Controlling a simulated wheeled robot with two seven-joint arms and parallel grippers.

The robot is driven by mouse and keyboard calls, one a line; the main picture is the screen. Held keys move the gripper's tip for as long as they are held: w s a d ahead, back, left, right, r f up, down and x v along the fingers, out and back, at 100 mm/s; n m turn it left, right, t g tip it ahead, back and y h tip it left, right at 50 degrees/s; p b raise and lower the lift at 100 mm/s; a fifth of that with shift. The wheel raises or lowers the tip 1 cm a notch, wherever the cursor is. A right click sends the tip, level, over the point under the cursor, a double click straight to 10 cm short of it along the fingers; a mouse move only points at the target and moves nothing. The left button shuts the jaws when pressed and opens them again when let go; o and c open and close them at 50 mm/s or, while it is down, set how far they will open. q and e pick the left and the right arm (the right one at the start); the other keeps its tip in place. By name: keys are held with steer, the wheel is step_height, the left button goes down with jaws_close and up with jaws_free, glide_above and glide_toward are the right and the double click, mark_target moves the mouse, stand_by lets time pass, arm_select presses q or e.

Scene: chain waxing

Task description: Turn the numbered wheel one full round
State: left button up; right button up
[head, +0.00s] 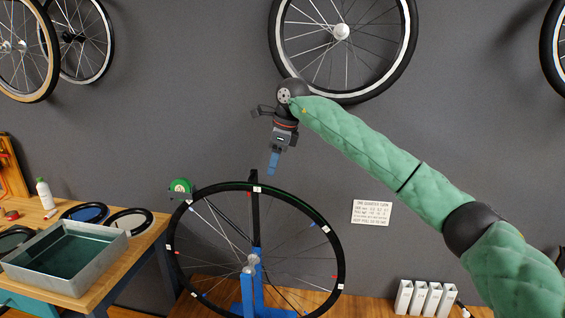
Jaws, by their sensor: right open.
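The numbered wheel (340,262) is a black-rimmed spoked wheel with small white tags and red and blue marks around its rim. It stands upright on a blue stand (248,292), in the lower middle of the head view. My right gripper (273,168) has blue fingers and points down, just above the top of the rim and a little right of its top tag. It looks apart from the rim, though the depth gap is hard to judge. It holds nothing that I can see. My left gripper is not in view.
A wooden bench (135,262) at the left carries a metal tray (108,250) of dark liquid, a white bottle (45,192) and black rings. A green round item (180,186) sits by the rim's upper left. White tubes (418,298) stand at lower right. Other wheels hang on the wall.

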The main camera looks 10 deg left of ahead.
mark_target(269, 191)
steer(key=shift+s+d+f+m+h, duration=0.15)
steer(key=shift+d+m+h, duration=0.2)
steer(key=shift+m, duration=0.25)
steer(key=x, duration=0.9)
steer(key=shift+s+a+f, duration=0.1)
steer(key=shift+a+f, duration=0.05)
steer(key=shift+f, duration=0.05)
steer(key=shift+f+b, duration=0.15)
steer(key=shift+b, duration=0.5)
jaws_close()
